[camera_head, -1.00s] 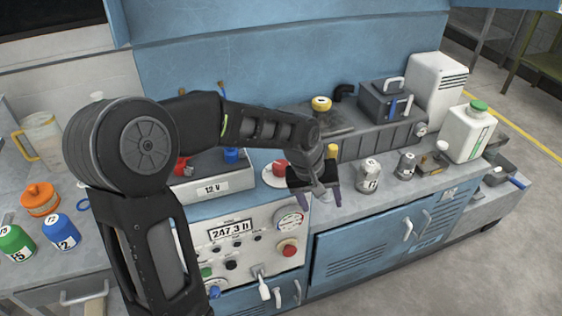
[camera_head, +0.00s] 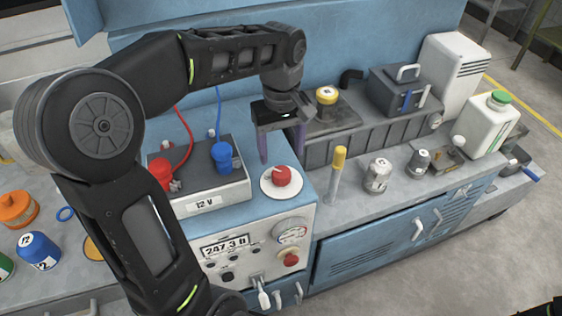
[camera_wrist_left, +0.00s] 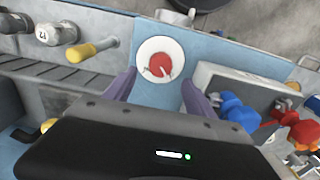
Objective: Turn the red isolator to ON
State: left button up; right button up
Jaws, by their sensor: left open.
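The red isolator (camera_head: 282,176) is a red knob on a round white plate, on the blue top of the cabinet beside the 12 V battery box. In the left wrist view the red isolator (camera_wrist_left: 158,65) has a pale pointer mark and lies ahead, between the lines of the two fingers. My left gripper (camera_head: 281,148) is open and empty, pointing down, just above and behind the isolator, apart from it. Its purple fingers also show in the left wrist view (camera_wrist_left: 157,92). My right gripper is not seen.
The 12 V box (camera_head: 205,204), with red and blue terminals and cables, stands close left of the isolator. A yellow-topped post (camera_head: 338,160) stands to the right. Below is a front panel with a gauge (camera_head: 292,235) and a red button (camera_head: 290,258).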

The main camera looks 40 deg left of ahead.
aim_at(281, 172)
pick_arm(q)
jog(key=shift+s+d+r, duration=0.1)
jog(key=shift+s+d, duration=0.05)
jog(key=shift+s, duration=0.05)
jog(key=shift+w+f, duration=0.1)
jog(key=shift+f, duration=0.35)
notch_tip(281, 172, down, 7)
jog(key=c, duration=1.4)
